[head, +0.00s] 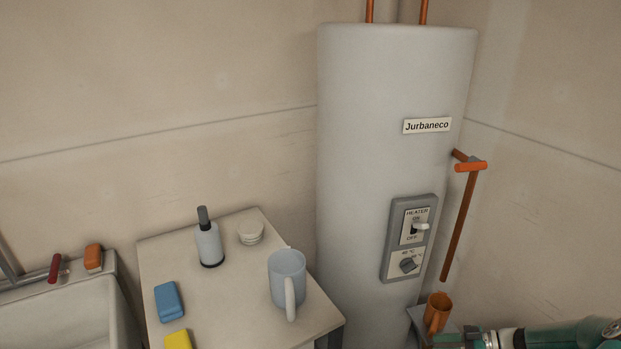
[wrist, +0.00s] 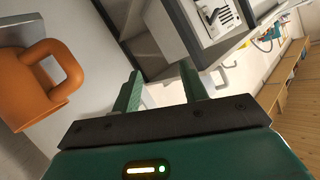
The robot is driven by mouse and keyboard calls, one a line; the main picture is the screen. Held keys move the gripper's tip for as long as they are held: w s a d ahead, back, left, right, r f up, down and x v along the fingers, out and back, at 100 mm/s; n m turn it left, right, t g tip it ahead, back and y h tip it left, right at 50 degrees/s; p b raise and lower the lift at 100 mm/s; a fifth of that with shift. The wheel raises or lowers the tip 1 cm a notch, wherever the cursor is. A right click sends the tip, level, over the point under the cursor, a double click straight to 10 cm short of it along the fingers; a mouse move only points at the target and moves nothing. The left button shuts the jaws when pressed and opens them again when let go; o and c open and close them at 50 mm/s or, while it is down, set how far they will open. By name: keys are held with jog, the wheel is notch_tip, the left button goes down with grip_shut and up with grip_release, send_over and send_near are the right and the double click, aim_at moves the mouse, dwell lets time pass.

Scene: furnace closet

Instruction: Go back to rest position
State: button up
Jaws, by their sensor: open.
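My gripper (wrist: 161,88) is open in the wrist view, with its two green fingers apart and nothing between them. In the head view my green and grey arm reaches in from the lower right corner, with my gripper (head: 448,340) at the bottom edge, partly cut off. An orange mug (head: 437,311) stands just above it in the head view, on a small grey stand (head: 417,318) beside the heater. In the wrist view the mug (wrist: 32,90) is at the left, apart from the fingers, with its handle towards them.
The tall grey heater (head: 365,150) with its control panel (head: 409,237) and copper pipe (head: 460,225) stands behind. A table (head: 225,290) holds a pale mug (head: 287,275), bottle (head: 209,243), white stack (head: 251,233) and blue sponge (head: 169,301). A sink (head: 75,320) is left.

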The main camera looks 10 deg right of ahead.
jog(key=w+a+r+m+g+h, duration=0.25)
jog(key=a+r+g+h, duration=0.5)
jog(key=a+r, duration=1.25)
jog(key=s+a+r+m+t+h, duration=0.4)
jog(key=s+a+r+m+t, duration=0.1)
jog(key=s+a+r, duration=0.8)
jog(key=shift+s+r+t, duration=0.25)
jog(key=shift+r+t, duration=0.2)
jog(key=shift+r, duration=0.3)
jog(key=shift+h, duration=0.25)
